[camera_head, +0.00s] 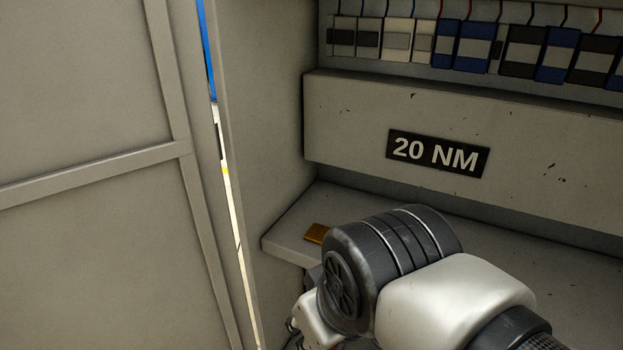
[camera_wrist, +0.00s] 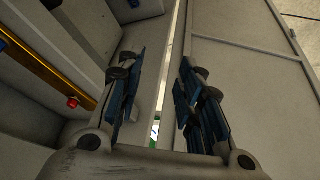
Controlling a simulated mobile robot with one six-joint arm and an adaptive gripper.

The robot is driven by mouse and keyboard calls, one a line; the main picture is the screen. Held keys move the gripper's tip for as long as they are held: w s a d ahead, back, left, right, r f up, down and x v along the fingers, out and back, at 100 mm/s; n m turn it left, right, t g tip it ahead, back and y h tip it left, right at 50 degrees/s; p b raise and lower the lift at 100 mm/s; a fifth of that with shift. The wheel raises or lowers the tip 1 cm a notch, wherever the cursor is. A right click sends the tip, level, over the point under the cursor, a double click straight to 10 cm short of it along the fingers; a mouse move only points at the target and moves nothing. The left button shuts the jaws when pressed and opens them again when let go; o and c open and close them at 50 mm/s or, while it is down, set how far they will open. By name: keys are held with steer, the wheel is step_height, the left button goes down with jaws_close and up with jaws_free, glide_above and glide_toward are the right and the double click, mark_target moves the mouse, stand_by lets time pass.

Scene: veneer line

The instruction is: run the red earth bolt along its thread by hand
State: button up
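The red earth bolt (camera_wrist: 72,102) shows in the wrist view as a small red head near the lower end of a brass bar (camera_wrist: 38,62), left of my fingers. Whether it is seated cannot be told at this size. My gripper (camera_wrist: 157,65) is open, its two blue-and-dark fingers well apart with nothing between them. It is beside the bar and apart from the bolt. In the head view, my arm hides the bolt and the gripper fingers; only the bar's end (camera_head: 317,233) shows.
A cabinet panel with a "20 NM" plate (camera_head: 437,153) stands behind my arm, under a row of terminal blocks (camera_head: 476,43). A cabinet door (camera_head: 84,90) fills the left. A narrow gap separates it from the cabinet side wall. A blue bolt head (camera_wrist: 3,44) sits farther along the bar.

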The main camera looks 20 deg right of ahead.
steer(key=w+d+r+n+p, duration=0.25)
steer(key=r+p, duration=0.25)
steer(key=r, duration=0.5)
steer(key=r+n+g, duration=0.2)
steer(key=n+g, duration=0.3)
steer(key=n, duration=1.2)
glide_above(336, 233)
step_height(336, 233, down, 12)
steer(key=shift+r, duration=0.2)
steer(key=shift+c, duration=0.4)
jaws_close()
